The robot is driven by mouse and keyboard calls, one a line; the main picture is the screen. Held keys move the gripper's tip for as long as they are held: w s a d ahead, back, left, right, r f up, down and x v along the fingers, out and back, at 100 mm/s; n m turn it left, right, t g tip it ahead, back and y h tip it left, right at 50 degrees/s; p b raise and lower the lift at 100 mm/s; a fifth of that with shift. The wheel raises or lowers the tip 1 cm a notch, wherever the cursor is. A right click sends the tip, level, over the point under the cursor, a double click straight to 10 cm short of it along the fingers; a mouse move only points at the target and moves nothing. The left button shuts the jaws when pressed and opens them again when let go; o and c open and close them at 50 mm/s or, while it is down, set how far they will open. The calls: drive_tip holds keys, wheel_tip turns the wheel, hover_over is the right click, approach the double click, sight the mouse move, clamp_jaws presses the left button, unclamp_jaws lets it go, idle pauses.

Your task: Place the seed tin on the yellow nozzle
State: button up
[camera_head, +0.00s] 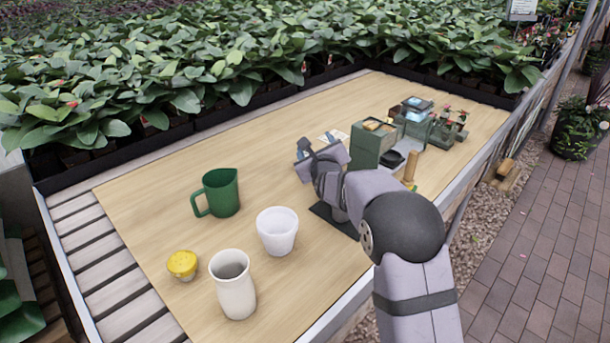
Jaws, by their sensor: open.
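The yellow nozzle (182,263) appears to be the small, round yellow piece at the lower left of the board, with a paler lower part. I cannot make out for sure which thing is the seed tin. Dark green boxes (366,153) stand at the back right, and the tin may be among them or behind my arm. My gripper (318,147) is open over the middle of the board, left of the green boxes and well apart from the yellow nozzle. I see nothing between its fingers, though the arm hides part of that area.
A green jug (221,191), a white pot (277,232) and a white cup (233,287) stand near the yellow nozzle. Small potted plants (447,126) stand at the back right. Leafy plants line the far edge. The wooden board (150,190) is clear at left and centre back.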

drive_tip(key=shift+w+a+f+m+t+b, duration=0.4)
drive_tip(key=shift+w+f+m, duration=0.2)
drive_tip(key=shift+m, duration=0.25)
drive_tip(key=shift+w+a+f+m+t+b, duration=0.4)
drive_tip(key=shift+w+f+m, duration=0.2)
drive_tip(key=shift+m, duration=0.3)
drive_tip(key=shift+w+a+f+m+t+b, duration=0.45)
drive_tip(key=shift+f+m, duration=0.2)
drive_tip(key=shift+m, duration=0.2)
wheel_tip(320, 180, down, 4)
drive_tip(key=shift+f, duration=0.1)
drive_tip(key=shift+w+a+r, duration=0.1)
drive_tip(key=shift+w+r, duration=0.15)
drive_tip(key=shift+w, duration=1.3)
drive_tip(key=c, duration=1.2)
drive_tip(key=shift+r, duration=0.1)
drive_tip(key=shift+c, duration=0.2)
